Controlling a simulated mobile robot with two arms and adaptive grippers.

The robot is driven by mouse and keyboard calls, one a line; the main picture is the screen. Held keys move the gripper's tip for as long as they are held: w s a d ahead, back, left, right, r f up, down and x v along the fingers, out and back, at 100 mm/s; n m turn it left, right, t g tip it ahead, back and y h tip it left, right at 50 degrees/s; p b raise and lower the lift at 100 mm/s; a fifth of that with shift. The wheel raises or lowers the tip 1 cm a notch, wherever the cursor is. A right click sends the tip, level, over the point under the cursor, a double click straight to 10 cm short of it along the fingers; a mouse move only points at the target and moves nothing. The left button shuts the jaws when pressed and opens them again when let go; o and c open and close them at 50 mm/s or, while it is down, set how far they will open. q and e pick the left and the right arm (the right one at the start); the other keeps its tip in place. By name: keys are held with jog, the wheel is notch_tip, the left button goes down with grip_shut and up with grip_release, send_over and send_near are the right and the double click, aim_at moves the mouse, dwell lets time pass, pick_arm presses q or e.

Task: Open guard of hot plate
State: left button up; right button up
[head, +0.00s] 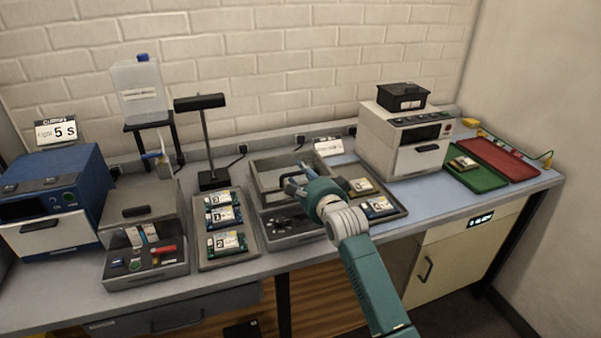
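The hot plate appears to be the grey unit (292,232) at the middle of the bench, with dark controls on its front. Its guard (262,172) looks like a grey frame with a pale, see-through panel, standing up at the back of the unit. My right gripper (294,177) is over the unit, in front of the guard's right part. Its fingers look spread with nothing clearly between them. I cannot tell whether they touch the guard. The gripper and teal arm hide the unit's right side. My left gripper is out of view.
A tray with several boards (225,256) lies left of the unit, and another tray (398,213) lies right. A dark lamp (206,140) stands behind. A white oven (400,150) and green and red trays (500,160) are at right. Grey and blue machines (62,190) stand left.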

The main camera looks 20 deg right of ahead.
jog(key=shift+w+f, duration=0.15)
jog(key=shift+w, duration=0.7)
grip_shut()
